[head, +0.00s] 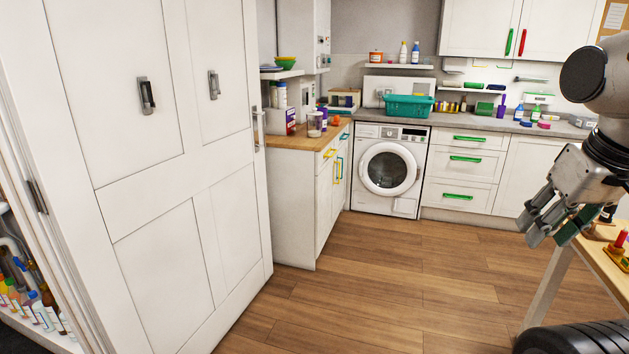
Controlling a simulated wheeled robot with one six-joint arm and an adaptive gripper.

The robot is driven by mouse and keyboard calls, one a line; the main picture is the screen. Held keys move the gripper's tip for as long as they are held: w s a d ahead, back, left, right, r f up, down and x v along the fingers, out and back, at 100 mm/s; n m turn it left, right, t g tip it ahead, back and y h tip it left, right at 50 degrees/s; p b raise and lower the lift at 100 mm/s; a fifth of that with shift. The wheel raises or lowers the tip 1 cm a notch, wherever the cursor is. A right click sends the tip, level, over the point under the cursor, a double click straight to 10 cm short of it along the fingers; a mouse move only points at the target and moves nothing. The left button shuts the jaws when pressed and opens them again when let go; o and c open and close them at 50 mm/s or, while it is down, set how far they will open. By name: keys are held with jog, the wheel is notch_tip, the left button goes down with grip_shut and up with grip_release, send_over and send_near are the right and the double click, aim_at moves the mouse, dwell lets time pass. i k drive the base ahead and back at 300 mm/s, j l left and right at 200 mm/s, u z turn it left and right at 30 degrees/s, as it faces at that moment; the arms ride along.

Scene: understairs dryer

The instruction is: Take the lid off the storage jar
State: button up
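A small clear jar-like container (314,123) stands upright on the wooden-topped counter (292,142), left of the washing machine. It may be the storage jar; it is too small to tell whether a lid sits on it. My gripper (550,236) hangs at the right of the head view, pointing down and left. Its fingers are apart with nothing seen between them. It is in the near foreground, well away from the jar-like container.
A white panelled door (160,190) fills the left. A washing machine (388,171) stands at the back, with a teal basket (408,106) above it. A wooden table (607,262) with small items is below my arm. The wooden floor (390,275) between is clear.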

aim_at(314, 111)
jog(key=i, duration=2.45)
jog(key=i+u, duration=0.15)
jog(key=i, duration=0.3)
jog(key=i+l+u, duration=0.15)
jog(key=i, duration=0.25)
jog(key=i+l+u, duration=0.15)
jog(key=i, duration=0.3)
jog(key=i+l+u, duration=0.15)
jog(key=i, duration=0.25)
